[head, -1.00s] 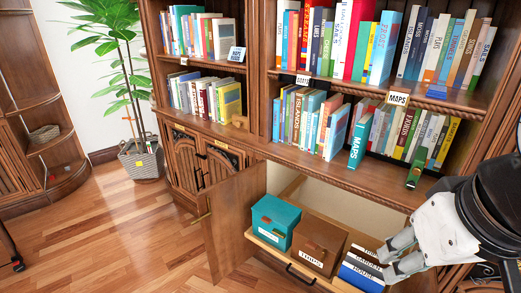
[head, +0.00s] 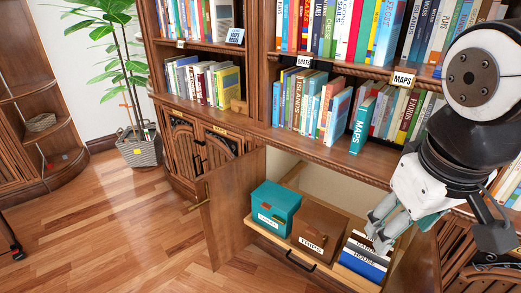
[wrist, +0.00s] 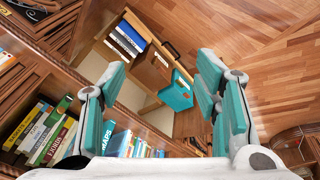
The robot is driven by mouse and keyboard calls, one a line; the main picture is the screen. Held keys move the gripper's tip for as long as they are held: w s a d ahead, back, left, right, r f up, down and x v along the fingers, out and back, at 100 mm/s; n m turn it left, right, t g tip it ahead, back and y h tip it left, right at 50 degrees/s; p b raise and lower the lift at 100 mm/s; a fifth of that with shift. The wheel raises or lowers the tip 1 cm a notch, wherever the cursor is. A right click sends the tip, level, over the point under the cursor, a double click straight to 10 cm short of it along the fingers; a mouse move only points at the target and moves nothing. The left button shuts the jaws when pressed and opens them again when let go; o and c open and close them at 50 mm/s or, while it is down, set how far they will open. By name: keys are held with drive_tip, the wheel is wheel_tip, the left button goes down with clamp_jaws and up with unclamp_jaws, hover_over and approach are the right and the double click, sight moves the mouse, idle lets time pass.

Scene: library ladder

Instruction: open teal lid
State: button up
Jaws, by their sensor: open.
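The teal box (head: 272,214) with its teal lid (head: 277,195) stands at the left end of a pulled-out drawer (head: 262,242). The lid looks shut; a small brown piece and a white label show on the box's front. The teal box also shows in the wrist view (wrist: 179,94), right of centre and beyond my fingers. My gripper (head: 379,236) is open and empty, above the drawer's right end near the books. In the wrist view its teal-padded fingers (wrist: 163,75) are spread wide, with the drawer visible between them.
A brown box (head: 318,228) labelled TOOLS or similar stands beside the teal box, then blue, white and black books (head: 364,254). An open cabinet door (head: 232,205) stands left of the drawer. Book-filled shelves rise behind. The floor (head: 120,240) at left is clear.

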drive_tip(key=w+f+n+g+h+b, duration=0.2)
drive_tip(key=w+f+n+h+b, duration=0.3)
drive_tip(key=w+f, duration=0.7)
drive_tip(key=n+t+h+b, duration=0.5)
drive_tip(key=n+t+b, duration=1)
drive_tip(key=n, duration=0.6)
approach(264, 208)
drive_tip(key=shift+g, duration=0.7)
drive_tip(key=b+x, duration=0.1)
drive_tip(key=x, duration=0.2)
drive_tip(key=b+x, duration=0.1)
drive_tip(key=x, duration=0.2)
drive_tip(key=r+b+x, duration=0.1)
drive_tip(key=b+x, duration=0.1)
drive_tip(key=x, duration=0.2)
drive_tip(key=shift+w+a, duration=0.1)
drive_tip(key=shift+a, duration=0.1)
clamp_jaws()
